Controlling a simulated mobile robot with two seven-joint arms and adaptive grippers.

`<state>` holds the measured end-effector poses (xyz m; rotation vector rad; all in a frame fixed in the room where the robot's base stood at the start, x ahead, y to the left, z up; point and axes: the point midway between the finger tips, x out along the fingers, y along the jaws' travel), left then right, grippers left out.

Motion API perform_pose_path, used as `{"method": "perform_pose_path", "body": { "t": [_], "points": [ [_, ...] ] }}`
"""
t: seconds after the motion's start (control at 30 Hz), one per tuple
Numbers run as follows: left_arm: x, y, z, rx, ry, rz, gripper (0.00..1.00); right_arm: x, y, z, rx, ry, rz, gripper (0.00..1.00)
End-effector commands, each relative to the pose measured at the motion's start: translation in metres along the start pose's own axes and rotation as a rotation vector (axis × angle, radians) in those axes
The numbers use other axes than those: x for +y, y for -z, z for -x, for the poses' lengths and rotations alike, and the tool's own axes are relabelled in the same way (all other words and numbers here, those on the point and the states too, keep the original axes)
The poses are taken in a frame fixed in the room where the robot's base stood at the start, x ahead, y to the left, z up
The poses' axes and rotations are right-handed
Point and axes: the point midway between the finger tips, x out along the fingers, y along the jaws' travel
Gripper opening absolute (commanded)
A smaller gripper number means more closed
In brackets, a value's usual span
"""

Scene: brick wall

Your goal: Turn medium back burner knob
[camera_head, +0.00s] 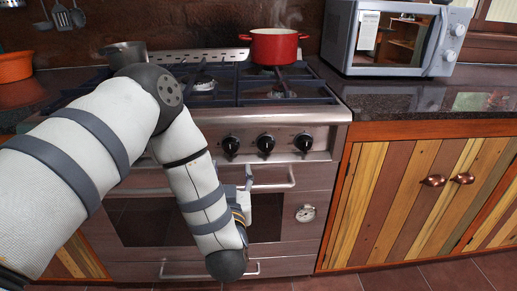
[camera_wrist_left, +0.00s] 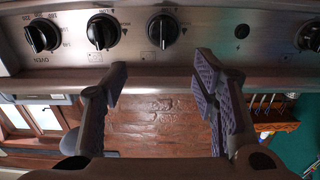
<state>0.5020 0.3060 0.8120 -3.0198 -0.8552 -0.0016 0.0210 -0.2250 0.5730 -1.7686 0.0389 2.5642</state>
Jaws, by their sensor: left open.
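The stove (camera_head: 290,116) has a steel front panel with black knobs. In the head view three show: a left knob (camera_head: 231,146), a middle knob (camera_head: 265,143) and a right knob (camera_head: 303,143); my arm may hide others. The upside-down left wrist view shows the oven-marked knob (camera_wrist_left: 42,36), two more knobs (camera_wrist_left: 103,31) (camera_wrist_left: 163,31) and part of another at the right edge. I cannot tell which one is for the medium back burner. My left gripper (camera_wrist_left: 162,82) is open and empty, with its fingertips apart from the knobs. In the head view my arm mostly hides it. My right gripper is out of view.
A red pot (camera_head: 274,46) stands on a back burner and a grey pan (camera_head: 124,54) at the stove's left. The oven handle (camera_head: 272,183) crosses below the knobs. A microwave (camera_head: 392,42) sits on the dark counter (camera_head: 425,97) at right.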

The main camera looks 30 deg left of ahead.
Motion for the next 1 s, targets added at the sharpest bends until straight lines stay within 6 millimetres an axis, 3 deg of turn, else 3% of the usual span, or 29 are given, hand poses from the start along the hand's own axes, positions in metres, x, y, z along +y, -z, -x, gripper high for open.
{"method": "perform_pose_path", "body": {
  "t": [0.4,0.5,0.87,1.0],
  "points": [
    [-0.001,-0.001,-0.092,0.002,0.001,0.0,0.54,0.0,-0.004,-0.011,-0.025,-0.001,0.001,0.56],
    [0.0,-0.001,-0.108,0.0,0.001,0.001,0.54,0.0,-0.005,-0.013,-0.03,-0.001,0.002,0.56],
    [0.0,0.001,-0.118,0.0,-0.002,0.0,0.54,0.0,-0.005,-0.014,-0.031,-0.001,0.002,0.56],
    [0.0,0.0,-0.118,0.0,-0.002,0.0,0.25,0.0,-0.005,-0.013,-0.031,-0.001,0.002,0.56]
  ]
}}
